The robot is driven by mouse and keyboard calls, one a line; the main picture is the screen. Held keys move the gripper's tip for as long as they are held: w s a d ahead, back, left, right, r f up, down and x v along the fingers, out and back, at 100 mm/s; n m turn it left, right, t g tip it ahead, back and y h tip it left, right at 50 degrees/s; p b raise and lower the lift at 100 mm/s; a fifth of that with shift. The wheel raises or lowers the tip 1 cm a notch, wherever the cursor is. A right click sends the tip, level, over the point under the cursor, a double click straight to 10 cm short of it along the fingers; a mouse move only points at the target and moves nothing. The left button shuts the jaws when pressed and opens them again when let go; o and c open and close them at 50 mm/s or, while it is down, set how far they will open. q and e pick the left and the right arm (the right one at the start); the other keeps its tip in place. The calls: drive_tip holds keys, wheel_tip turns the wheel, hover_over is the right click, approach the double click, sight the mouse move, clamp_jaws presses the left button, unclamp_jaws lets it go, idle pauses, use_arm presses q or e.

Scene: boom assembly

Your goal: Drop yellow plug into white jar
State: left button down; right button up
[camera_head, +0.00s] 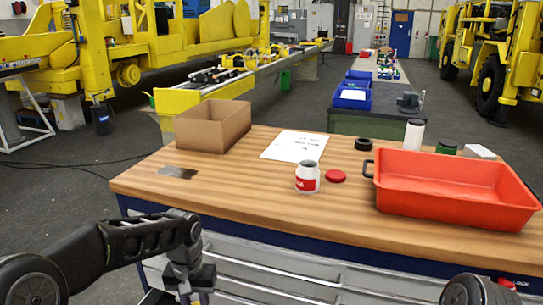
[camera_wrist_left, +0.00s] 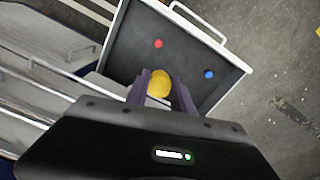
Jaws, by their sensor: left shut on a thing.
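The white jar (camera_head: 307,184) with a red label stands upright on the wooden workbench, its dark mouth open. My left gripper (camera_head: 190,290) points down in front of the bench, low and left of the jar. In the left wrist view, my left gripper (camera_wrist_left: 160,88) is shut on the yellow plug (camera_wrist_left: 159,82), above an open drawer (camera_wrist_left: 190,62). The plug does not show in the head view. Only a piece of my right arm shows at the bottom right of the head view; its gripper is out of view.
A red tray (camera_head: 455,187) fills the right of the bench, a cardboard box (camera_head: 213,126) the back left. White paper (camera_head: 295,146) lies behind the jar. The drawer holds a red plug (camera_wrist_left: 158,43) and a blue plug (camera_wrist_left: 208,74).

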use_arm(q)
drive_tip(key=s+f, duration=0.4)
drive_tip(key=f, duration=1.1)
